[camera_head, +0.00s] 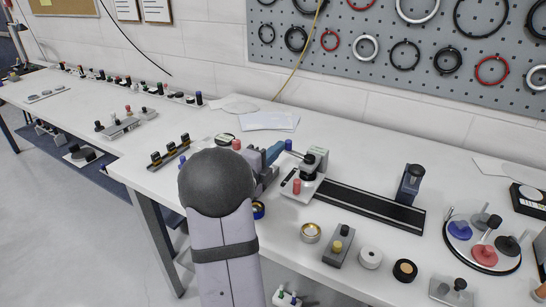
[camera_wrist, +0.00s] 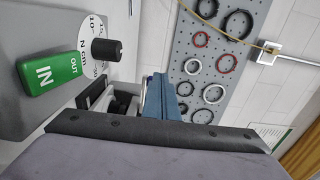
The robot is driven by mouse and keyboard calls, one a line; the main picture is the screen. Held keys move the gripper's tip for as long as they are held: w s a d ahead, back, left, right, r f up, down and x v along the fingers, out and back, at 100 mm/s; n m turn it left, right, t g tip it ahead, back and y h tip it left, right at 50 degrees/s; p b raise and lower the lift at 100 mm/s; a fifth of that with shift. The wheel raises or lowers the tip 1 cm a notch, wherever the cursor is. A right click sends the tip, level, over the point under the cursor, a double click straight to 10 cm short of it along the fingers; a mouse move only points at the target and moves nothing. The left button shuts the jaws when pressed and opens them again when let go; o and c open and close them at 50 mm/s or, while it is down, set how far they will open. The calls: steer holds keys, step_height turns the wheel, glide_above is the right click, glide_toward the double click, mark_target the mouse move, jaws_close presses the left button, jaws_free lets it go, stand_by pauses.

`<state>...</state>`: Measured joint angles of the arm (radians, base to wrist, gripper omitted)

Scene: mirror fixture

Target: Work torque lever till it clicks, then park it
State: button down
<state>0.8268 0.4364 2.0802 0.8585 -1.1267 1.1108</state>
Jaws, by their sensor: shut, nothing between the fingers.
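My gripper (camera_head: 272,155) is at the middle of the bench in the head view, partly behind my own arm. Its blue fingers (camera_wrist: 163,98) lie together in the wrist view, with nothing seen between them. Close on the left in the wrist view is a grey housing (camera_wrist: 75,20) with a green IN/OUT tab (camera_wrist: 48,73). Beside the tab is a white dial marked N cm, with a black knob (camera_wrist: 106,50). In the head view, a black-capped fixture (camera_head: 310,163) stands just right of my gripper. I cannot make out which part is the torque lever.
A black track (camera_head: 368,205) runs right from the fixture towards a dark upright post (camera_head: 410,184). A round tray (camera_head: 456,248) with coloured knobbed pieces stands at the right. Small parts, including a brass ring (camera_head: 311,232), line the front edge. Pegboard (camera_head: 400,60) backs the bench.

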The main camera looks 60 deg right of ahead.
steer(key=shift+r, duration=0.1)
steer(key=w+a+b, duration=0.2)
steer(key=w+a, duration=0.1)
steer(key=a, duration=1)
steer(key=shift+w+a+b, duration=0.3)
steer(key=shift+b, duration=0.05)
steer(key=shift+w, duration=0.1)
